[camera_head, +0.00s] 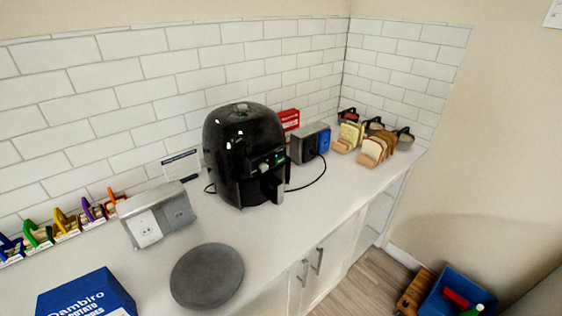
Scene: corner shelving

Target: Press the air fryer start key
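A glossy black air fryer (238,150) stands upright on the white counter, near the middle of the view. Its front faces right and toward me, with a small lit greenish panel (279,160) and a knob beside it. A drawer handle (273,187) sticks out below the panel. The single start key is too small to make out. Neither of my grippers shows in the head view, and nothing of mine touches the air fryer.
A grey outlet box (157,214), a round dark grey plate (207,275) and a blue box (88,296) stand on the counter (255,240) at the left and front. A black cord runs beside the fryer. A toaster (309,144) and bread slices (377,148) stand right of it.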

